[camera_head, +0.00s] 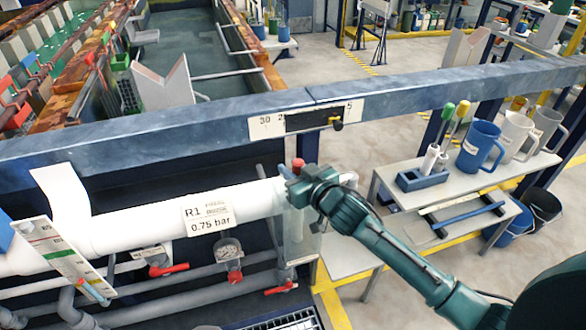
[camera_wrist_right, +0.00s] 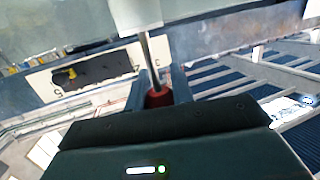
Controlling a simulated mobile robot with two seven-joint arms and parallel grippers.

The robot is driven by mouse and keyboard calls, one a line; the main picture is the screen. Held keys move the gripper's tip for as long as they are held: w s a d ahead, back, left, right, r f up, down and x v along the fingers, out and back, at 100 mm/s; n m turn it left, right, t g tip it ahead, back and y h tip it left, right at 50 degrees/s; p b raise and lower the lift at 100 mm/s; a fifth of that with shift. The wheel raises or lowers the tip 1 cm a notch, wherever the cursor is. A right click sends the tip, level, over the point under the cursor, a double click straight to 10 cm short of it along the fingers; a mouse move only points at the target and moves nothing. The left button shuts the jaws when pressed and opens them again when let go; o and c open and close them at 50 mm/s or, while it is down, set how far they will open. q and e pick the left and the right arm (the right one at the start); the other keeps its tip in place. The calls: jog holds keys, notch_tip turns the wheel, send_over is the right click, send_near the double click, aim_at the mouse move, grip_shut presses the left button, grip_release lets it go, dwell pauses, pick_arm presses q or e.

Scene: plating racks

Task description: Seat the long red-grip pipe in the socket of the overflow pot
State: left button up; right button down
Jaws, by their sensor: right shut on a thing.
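My right gripper (camera_head: 292,177) is at the right end of the white horizontal pipe marked R1. It is shut on the red grip (camera_head: 298,164) of the long pipe, whose top sticks up between the fingers. In the right wrist view the red grip (camera_wrist_right: 158,97) sits between the fingers (camera_wrist_right: 158,88), and a thin grey shaft (camera_wrist_right: 150,60) runs from it towards a white part. A translucent upright box (camera_head: 299,238) stands just below the gripper; it may be the overflow pot. Its socket and the pipe's lower end cannot be made out. My left gripper is not in view.
The white R1 pipe (camera_head: 140,228) lies left of the gripper, with a gauge (camera_head: 229,252) and red-handled valves (camera_head: 168,270) below. A blue beam (camera_head: 190,125) with a scale plate (camera_head: 268,127) runs behind. A bench (camera_head: 395,183) with jugs stands right.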

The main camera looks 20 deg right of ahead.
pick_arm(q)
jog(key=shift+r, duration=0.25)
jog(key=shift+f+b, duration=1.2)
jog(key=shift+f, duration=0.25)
pick_arm(e)
jog(key=shift+f, duration=2.05)
jog(key=c, duration=1.1)
grip_release()
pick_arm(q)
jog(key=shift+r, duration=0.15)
pick_arm(e)
jog(key=v, duration=0.3)
jog(key=shift+s+f, duration=0.1)
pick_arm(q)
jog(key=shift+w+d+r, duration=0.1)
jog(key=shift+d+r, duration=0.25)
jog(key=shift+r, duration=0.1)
pick_arm(e)
jog(key=shift+v, duration=5.05)
